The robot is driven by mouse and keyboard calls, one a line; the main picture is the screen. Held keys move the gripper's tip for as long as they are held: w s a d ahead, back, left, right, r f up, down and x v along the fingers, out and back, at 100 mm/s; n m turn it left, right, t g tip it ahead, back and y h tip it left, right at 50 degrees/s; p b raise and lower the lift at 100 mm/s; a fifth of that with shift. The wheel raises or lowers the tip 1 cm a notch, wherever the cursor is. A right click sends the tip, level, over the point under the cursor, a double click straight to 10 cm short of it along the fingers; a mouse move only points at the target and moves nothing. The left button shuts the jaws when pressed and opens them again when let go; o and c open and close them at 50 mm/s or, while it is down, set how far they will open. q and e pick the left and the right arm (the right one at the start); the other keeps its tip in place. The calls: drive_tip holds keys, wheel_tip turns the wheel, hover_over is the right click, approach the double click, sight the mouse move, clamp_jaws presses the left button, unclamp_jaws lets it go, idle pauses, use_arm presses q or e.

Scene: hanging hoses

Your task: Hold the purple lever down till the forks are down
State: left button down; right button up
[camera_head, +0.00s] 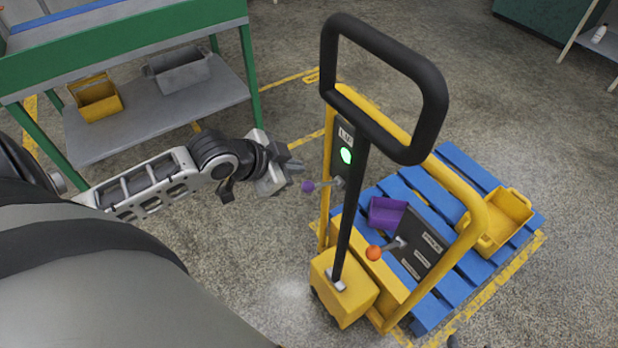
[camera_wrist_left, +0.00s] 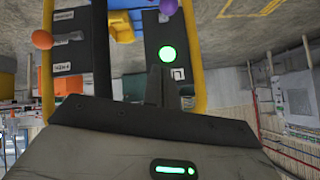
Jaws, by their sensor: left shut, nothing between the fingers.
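The purple lever (camera_head: 308,186) is a purple knob on a short grey rod, sticking out to the left from the dark panel with a lit green light on the yellow stacker (camera_head: 340,286). Its knob also shows at the top of the left wrist view (camera_wrist_left: 168,7). My left gripper (camera_head: 292,168) is shut and empty, just left of the knob and a little above it in the head view; a small gap shows between them. The forks are hidden beneath the blue pallet (camera_head: 400,190). My right gripper is not in view.
An orange-knobbed lever (camera_head: 374,253) sits on the stacker's other panel. A tall black handle loop (camera_head: 435,95) rises in front. A purple bin (camera_head: 386,213) and a yellow bin (camera_head: 512,213) are on the pallet. A green-framed bench (camera_head: 250,60) stands at the left.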

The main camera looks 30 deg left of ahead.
use_arm(q)
drive_tip(key=b, duration=0.1)
hover_over(309, 188)
drive_tip(key=w+d, duration=0.2)
wheel_tip(309, 188, down, 7)
drive_tip(key=shift+s+a+f, duration=0.7)
drive_tip(key=shift+s+f, duration=0.1)
drive_tip(key=shift+f, duration=0.1)
drive_tip(key=shift+s+a+f, duration=0.2)
drive_tip(key=shift+a+f, duration=0.1)
drive_tip(key=shift+f, duration=0.15)
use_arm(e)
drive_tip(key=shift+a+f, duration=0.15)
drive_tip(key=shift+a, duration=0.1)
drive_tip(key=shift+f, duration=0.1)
